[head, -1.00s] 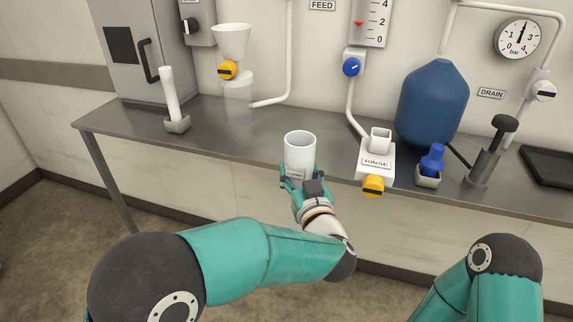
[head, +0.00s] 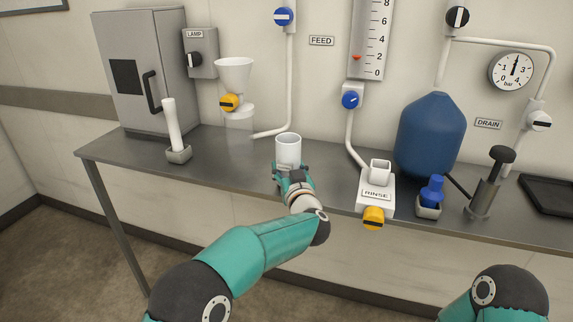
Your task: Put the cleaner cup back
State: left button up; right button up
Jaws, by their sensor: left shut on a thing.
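A white, open-topped cup (head: 288,150) stands upright in my left gripper (head: 291,177). The gripper is shut on its lower part, and its fingers hide the bottom of the cup. The cup is in front of the back wall, over the front part of the grey bench (head: 222,160). I cannot tell whether its base touches the bench top. My right gripper is outside the view; only a part of my right arm shows at the lower right.
Left of the cup are a white stick in a grey holder (head: 178,153) and a funnel with a yellow valve (head: 233,78). To the right are the RINSE block (head: 376,193), a small blue bottle (head: 432,190), a blue tank (head: 432,137) and a plunger (head: 487,185). Bench beside the cup is clear.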

pick_arm(q)
jog(key=x, duration=0.3)
jog(key=shift+s+f, duration=0.15)
jog(key=shift+f, duration=0.15)
jog(key=shift+f, duration=0.15)
jog(key=o, duration=1.4)
jog(key=shift+v, duration=0.75)
jog(key=b+v, duration=0.1)
jog(key=v, duration=0.9)
jog(key=shift+s+r, duration=0.2)
jog(key=shift+s, duration=0.1)
